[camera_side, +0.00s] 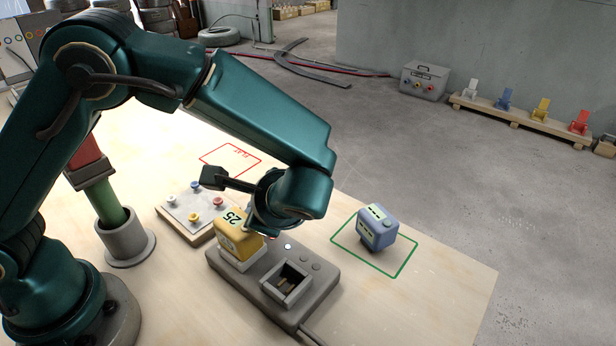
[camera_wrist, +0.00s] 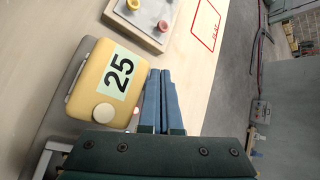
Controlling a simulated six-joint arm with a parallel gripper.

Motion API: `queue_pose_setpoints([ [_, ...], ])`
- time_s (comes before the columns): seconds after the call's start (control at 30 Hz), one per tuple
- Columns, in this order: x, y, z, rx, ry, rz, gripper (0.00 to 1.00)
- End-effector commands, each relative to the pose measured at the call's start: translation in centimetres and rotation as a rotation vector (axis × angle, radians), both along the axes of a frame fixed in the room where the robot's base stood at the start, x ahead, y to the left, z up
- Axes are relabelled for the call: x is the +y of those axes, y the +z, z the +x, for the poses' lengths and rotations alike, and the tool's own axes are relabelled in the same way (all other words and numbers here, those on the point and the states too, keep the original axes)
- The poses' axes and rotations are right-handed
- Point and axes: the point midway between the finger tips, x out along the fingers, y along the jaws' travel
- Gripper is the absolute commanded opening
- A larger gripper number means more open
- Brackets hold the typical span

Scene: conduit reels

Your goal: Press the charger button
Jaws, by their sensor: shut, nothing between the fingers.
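The grey charger (camera_side: 245,281) sits on the wooden table. A yellow battery marked 25 (camera_side: 238,238) stands in its left bay; the right bay (camera_side: 287,284) is empty. Small round buttons or lights (camera_side: 310,261) lie on its top behind the bays. In the wrist view, the yellow battery (camera_wrist: 106,82) is just left of my gripper (camera_wrist: 160,73). The fingers are shut together with nothing between them, beside the battery and over the charger's back edge. A small reddish spot on the charger (camera_wrist: 136,111) shows between battery and fingers. In the side view my wrist mostly hides the fingers.
A blue battery (camera_side: 377,228) stands in a green outline to the right. A panel with coloured knobs (camera_side: 180,215) is left of the charger. A red outline (camera_side: 231,160) lies behind, empty. A grey holder with a green and red column (camera_side: 124,242) stands at left.

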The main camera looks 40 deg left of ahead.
Motion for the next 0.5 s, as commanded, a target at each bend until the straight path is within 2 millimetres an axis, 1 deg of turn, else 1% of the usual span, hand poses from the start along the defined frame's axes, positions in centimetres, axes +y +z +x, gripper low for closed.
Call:
queue_pose_setpoints([
  [0.1, -0.02, 0.45, 0.01, 0.0, -0.001, -0.001, 0.0],
  [0.37, 0.0, 0.48, 0.01, -0.001, -0.001, 0.0, 0.0],
  [0.5, -0.02, 1.12, 0.06, -0.003, 0.0, 0.0, 0.0],
])
